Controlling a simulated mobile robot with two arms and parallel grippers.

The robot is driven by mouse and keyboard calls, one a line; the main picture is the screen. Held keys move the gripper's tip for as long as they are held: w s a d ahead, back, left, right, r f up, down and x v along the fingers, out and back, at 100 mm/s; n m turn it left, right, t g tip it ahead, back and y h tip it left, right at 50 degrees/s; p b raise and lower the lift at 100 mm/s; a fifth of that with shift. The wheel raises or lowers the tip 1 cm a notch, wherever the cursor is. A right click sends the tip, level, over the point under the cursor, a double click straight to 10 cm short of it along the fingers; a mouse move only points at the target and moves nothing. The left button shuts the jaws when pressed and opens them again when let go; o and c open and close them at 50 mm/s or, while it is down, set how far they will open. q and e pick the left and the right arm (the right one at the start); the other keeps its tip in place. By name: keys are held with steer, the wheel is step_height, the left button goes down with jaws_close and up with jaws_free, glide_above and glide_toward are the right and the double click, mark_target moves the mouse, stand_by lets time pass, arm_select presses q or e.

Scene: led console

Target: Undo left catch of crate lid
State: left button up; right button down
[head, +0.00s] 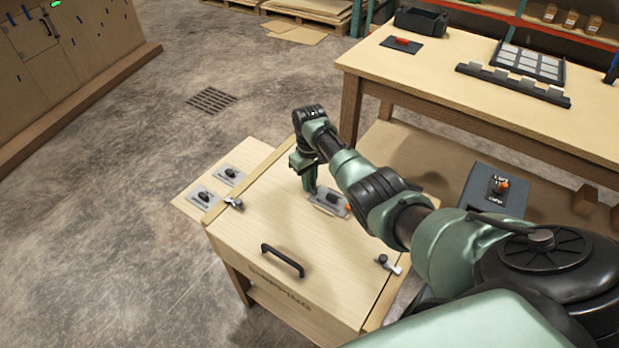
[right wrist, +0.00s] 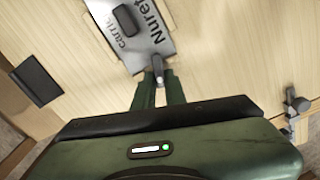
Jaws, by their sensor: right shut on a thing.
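The pale wooden crate lid (head: 280,215) lies flat and closed on the crate. A small metal catch, the left one (head: 234,203), sits at the lid's left edge; another catch (head: 389,264) is at the right front. My right gripper (head: 308,187) is over the lid, beside a grey metal plate (head: 331,202) with a black knob. In the right wrist view its fingers (right wrist: 160,88) are shut on a small grey lever (right wrist: 158,68) at the edge of the lettered plate (right wrist: 135,35). A catch (right wrist: 296,104) shows at the right there. My left gripper is not in view.
A side board with two knobbed plates (head: 204,196) adjoins the crate at left. Floor at left is open.

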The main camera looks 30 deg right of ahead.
steer(key=m+p, duration=0.1)
steer(key=m, duration=0.1)
steer(key=shift+r+m, duration=0.2)
steer(key=shift+m, duration=0.2)
steer(key=m+p, duration=0.1)
steer(key=m, duration=0.2)
steer(key=shift+w+m, duration=0.1)
steer(key=shift+m, duration=0.2)
steer(key=m+p, duration=0.1)
steer(key=m, duration=0.2)
steer(key=shift+f+m, duration=0.1)
steer(key=shift+m, duration=0.2)
steer(key=m, duration=0.4)
steer(key=shift+p, duration=0.3)
steer(key=shift+m, duration=0.3)
steer(key=c, duration=1.5)
jaws_free()
steer(key=shift+o, duration=0.2)
